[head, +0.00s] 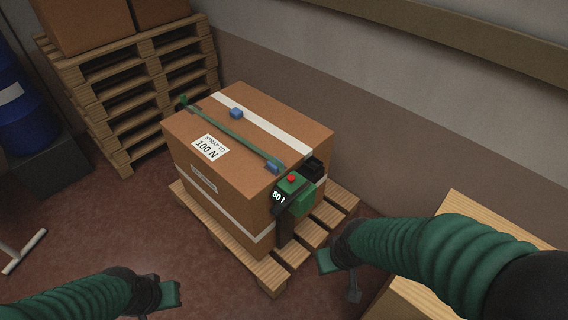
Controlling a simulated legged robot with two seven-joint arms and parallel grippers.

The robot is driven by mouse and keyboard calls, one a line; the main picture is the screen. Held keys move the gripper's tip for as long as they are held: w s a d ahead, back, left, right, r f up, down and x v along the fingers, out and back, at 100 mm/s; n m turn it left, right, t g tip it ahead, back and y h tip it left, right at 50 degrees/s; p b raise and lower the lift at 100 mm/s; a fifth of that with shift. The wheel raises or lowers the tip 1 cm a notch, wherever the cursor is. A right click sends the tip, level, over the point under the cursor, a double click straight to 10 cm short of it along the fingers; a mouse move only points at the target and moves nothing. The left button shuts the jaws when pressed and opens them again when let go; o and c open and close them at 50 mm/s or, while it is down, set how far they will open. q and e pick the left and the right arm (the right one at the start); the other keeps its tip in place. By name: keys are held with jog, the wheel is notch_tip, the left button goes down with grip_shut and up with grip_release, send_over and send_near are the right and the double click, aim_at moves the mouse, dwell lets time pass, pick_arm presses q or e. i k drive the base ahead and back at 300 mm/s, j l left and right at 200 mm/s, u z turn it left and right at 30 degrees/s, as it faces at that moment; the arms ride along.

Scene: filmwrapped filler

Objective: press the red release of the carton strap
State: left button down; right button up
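A brown carton (247,140) stands on a wooden pallet (270,268) in the middle of the head view. A green strap (232,133) runs across its top to a green tensioner (303,202) at its right corner. The red release (291,179) is a small button on top of the tensioner, in plain view. A display (278,197) below it reads 50, its unit partly cut off. My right gripper (325,262) is low, in front and right of the tensioner, apart from it. My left gripper (170,293) is at the bottom left, away from the carton. Neither gripper's finger gap shows clearly.
A label (211,147) on the carton reads "STRAP TO 100 N". Blue pieces (236,113) sit on its top. Stacked pallets (137,92) with cartons stand behind left, a blue drum (22,112) at far left. A wooden surface (452,205) lies under my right arm.

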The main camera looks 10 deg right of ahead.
aim_at(291, 179)
jog(key=i+l+z, duration=0.1)
jog(key=i+l, duration=0.8)
jog(key=i, duration=0.15)
